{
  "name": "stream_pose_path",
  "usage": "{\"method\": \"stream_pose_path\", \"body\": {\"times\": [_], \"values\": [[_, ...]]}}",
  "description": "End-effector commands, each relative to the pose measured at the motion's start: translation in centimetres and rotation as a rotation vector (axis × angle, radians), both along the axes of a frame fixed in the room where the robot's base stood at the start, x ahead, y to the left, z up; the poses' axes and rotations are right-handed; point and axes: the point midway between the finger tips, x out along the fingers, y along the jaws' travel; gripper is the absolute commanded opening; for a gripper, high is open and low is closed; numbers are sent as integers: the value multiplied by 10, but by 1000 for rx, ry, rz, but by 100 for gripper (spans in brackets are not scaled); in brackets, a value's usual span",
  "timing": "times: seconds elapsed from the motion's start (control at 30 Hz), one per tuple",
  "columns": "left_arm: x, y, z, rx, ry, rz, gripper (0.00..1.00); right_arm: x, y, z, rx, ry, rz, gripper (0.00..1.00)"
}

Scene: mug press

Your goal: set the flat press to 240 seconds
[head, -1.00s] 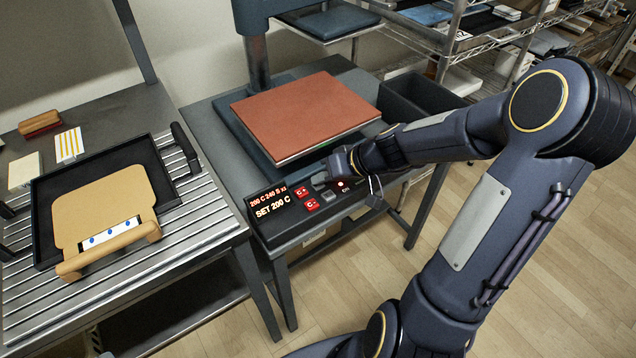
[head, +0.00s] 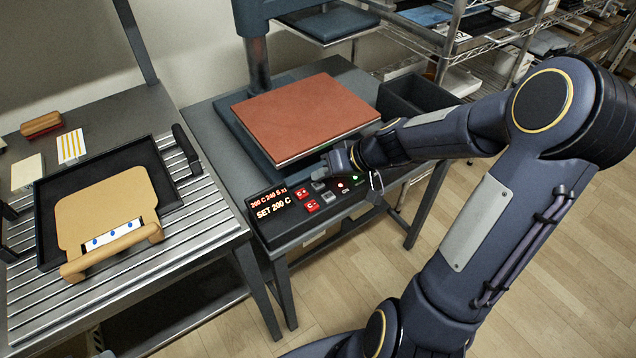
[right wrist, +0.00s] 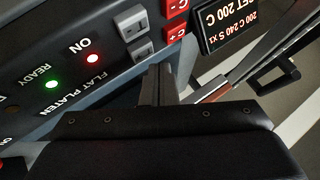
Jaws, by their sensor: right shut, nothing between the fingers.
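The flat press's control panel has a display (head: 268,202) reading "200 C 240 S x1" over "SET 200 C"; it shows upside down in the right wrist view (right wrist: 228,22). Red C+ (head: 302,194) and C- (head: 312,205) buttons sit beside it, with two grey buttons (head: 318,186) (head: 328,197) next to them. My right gripper (head: 328,172) is shut and empty near the grey buttons, at the panel's back edge. In the right wrist view its fingers (right wrist: 158,86) appear just below a grey button (right wrist: 141,50); contact cannot be told. My left gripper is out of view.
The press's reddish platen (head: 305,115) is above and behind the panel. The ON light (right wrist: 92,58) is red and the READY light (right wrist: 51,84) green. A black tray with a tan board (head: 105,205) lies on the left slatted table. A dark bin (head: 415,98) stands right.

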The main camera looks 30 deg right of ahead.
Motion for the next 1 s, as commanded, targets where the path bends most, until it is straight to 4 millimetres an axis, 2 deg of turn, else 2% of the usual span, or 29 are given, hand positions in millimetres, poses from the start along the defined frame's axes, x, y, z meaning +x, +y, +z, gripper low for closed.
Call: {"method": "stream_pose_path", "body": {"times": [0.5, 1.0], "values": [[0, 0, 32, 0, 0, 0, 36, 0, 0, 49, 0, -1, 0, 0], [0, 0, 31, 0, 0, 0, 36, 0, 0, 49, 0, 0, 0, 0]]}}
